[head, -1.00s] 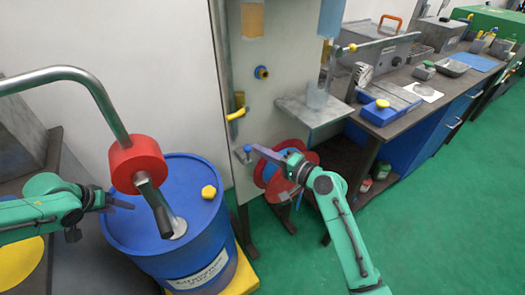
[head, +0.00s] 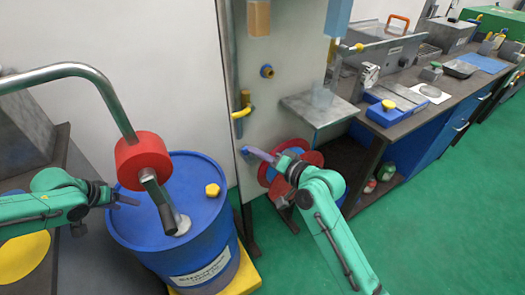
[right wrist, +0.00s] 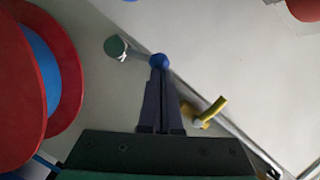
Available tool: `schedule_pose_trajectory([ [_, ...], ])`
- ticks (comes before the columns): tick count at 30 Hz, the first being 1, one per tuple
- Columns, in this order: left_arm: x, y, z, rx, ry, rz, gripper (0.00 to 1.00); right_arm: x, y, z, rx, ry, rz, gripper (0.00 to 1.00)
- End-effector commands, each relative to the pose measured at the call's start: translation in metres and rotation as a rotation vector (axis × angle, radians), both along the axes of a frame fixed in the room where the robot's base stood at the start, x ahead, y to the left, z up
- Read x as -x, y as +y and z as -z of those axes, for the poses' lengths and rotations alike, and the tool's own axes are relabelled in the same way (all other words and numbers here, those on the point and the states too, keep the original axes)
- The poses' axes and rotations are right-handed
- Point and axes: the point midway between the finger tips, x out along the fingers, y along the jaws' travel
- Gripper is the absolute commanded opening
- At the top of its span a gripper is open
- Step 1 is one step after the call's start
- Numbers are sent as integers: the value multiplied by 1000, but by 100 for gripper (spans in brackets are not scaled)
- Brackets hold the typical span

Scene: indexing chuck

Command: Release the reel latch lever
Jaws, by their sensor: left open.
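The reel latch lever ends in a blue ball knob (head: 244,150) on the pale panel, left of the red reel (head: 273,172). In the right wrist view its short bar runs from a green-ended pivot (right wrist: 116,46) to the blue knob (right wrist: 159,61). My right gripper (right wrist: 160,75) looks shut, with its fingertips at the knob; I cannot tell whether any of the knob is between them. It also shows in the head view (head: 250,151), coming from the right.
A yellow handle (head: 241,112) sits on the panel above the knob and shows close right of my fingers in the right wrist view (right wrist: 208,112). A blue drum (head: 205,235) stands left of the panel. A grey shelf (head: 318,108) juts out above the reel.

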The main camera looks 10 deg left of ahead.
Motion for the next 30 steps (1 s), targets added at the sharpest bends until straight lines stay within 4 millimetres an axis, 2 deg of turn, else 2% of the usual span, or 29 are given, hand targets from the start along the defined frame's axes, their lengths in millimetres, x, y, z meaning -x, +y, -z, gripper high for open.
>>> schedule_pose_trajectory([
  [12,0,0,0,0,0,0,66,14,19,5,248,-189,-1,0],
  [30,0,0,0,0,0,0,66,19,25,8,259,-198,-1,0],
])
